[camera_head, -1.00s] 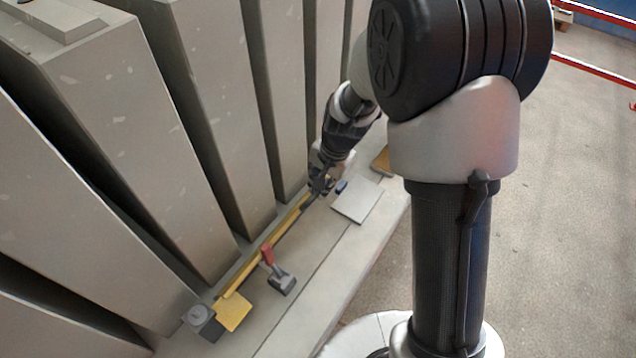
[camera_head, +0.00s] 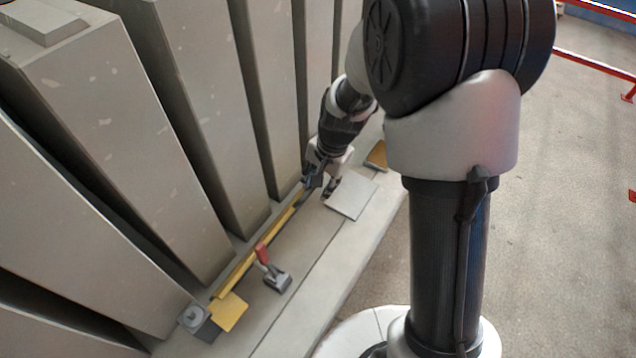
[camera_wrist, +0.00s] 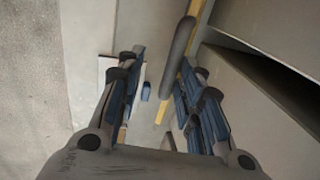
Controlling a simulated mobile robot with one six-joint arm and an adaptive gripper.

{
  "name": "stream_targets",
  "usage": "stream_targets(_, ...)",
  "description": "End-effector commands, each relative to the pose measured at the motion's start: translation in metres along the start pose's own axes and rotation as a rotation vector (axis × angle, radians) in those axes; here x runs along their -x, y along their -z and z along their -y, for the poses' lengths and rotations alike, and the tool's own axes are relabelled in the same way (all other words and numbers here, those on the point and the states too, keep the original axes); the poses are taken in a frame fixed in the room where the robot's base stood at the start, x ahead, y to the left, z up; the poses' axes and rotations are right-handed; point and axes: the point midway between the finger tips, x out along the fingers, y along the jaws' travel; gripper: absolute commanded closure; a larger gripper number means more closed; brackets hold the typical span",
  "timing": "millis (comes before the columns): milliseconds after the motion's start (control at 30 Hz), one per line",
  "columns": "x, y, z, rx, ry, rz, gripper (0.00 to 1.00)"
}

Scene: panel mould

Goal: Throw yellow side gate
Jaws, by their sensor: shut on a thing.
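The yellow side gate (camera_head: 262,246) is a long thin yellow bar along the foot of the grey panels. A dark grey rounded handle (camera_wrist: 178,58) lies along its far end in the wrist view. My gripper (camera_head: 319,184) is at that end of the bar. The exact contact is hard to see. The yellow bar shows beyond the fingers.
Tall grey panels (camera_head: 170,120) stand close to the left of the bar. A red-handled clamp (camera_head: 264,256), a yellow plate (camera_head: 229,312), a pale plate (camera_head: 351,194) and an ochre plate (camera_head: 377,155) lie on the ledge. Open floor (camera_head: 565,200) is at right.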

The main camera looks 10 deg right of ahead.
Motion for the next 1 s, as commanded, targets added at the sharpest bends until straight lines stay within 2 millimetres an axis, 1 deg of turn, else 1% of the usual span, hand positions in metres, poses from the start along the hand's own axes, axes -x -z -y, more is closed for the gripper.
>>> stream_targets(33, 0.011, 0.000, -0.003, 0.001, -0.003, 0.000, 0.79)
stream_targets(300, 0.070, 0.002, 0.001, -0.001, 0.004, -0.007, 0.79)
stream_targets(400, 0.087, 0.002, 0.001, 0.000, 0.003, -0.008, 0.79)
stream_targets(500, 0.099, 0.002, 0.002, -0.002, 0.003, -0.007, 0.79)
stream_targets(667, 0.108, 0.001, 0.002, -0.002, 0.003, -0.007, 0.79)
stream_targets(1000, 0.108, 0.001, 0.002, -0.001, 0.003, -0.006, 0.79)
